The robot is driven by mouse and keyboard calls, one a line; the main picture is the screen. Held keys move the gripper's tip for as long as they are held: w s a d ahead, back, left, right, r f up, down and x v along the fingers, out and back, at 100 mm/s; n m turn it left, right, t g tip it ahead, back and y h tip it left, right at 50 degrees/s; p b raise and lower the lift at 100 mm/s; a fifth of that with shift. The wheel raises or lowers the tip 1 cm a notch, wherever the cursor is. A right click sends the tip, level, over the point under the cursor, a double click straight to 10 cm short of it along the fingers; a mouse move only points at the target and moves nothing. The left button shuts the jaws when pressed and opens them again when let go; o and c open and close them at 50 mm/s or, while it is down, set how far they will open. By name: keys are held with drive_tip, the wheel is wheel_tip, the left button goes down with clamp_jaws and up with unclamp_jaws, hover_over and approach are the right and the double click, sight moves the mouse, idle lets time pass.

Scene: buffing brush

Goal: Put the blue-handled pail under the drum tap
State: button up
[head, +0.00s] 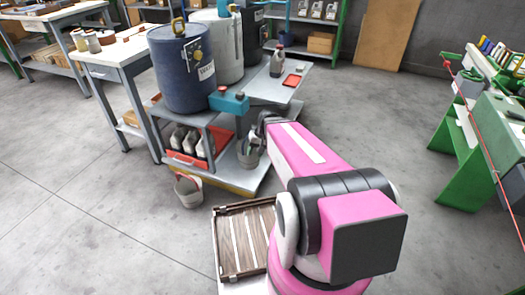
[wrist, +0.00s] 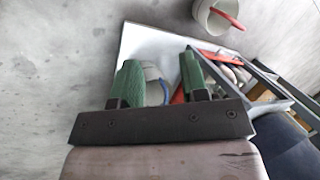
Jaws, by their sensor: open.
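The blue-handled pail (wrist: 153,92) shows between my gripper's fingers in the wrist view, partly hidden by them and the palm; a blue curve of its handle is visible. In the head view a grey pail (head: 247,158) stands at the right end of the stand's low base, just below my gripper (head: 256,139). My gripper also shows in the wrist view (wrist: 161,82), with two green fingers apart and nothing clearly held. A blue drum (head: 183,75) stands on the stand at left, with a brass fitting (head: 197,55) on its front that may be the tap.
A red-handled pail (head: 188,190) stands on the floor left of the stand; it also shows in the wrist view (wrist: 212,16). A red tray with grey bottles (head: 185,142) sits under the drum. A teal box (head: 228,102) juts beside it. Floor at left is clear.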

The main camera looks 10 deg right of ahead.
drive_tip(key=s+d+r+h, duration=0.2)
drive_tip(key=s+r+h, duration=0.2)
drive_tip(key=s+r, duration=0.1)
drive_tip(key=shift+s+r+n, duration=0.2)
drive_tip(key=shift+s+n, duration=0.1)
drive_tip(key=shift+s, duration=0.05)
drive_tip(key=shift+d, duration=0.1)
idle(1.5)
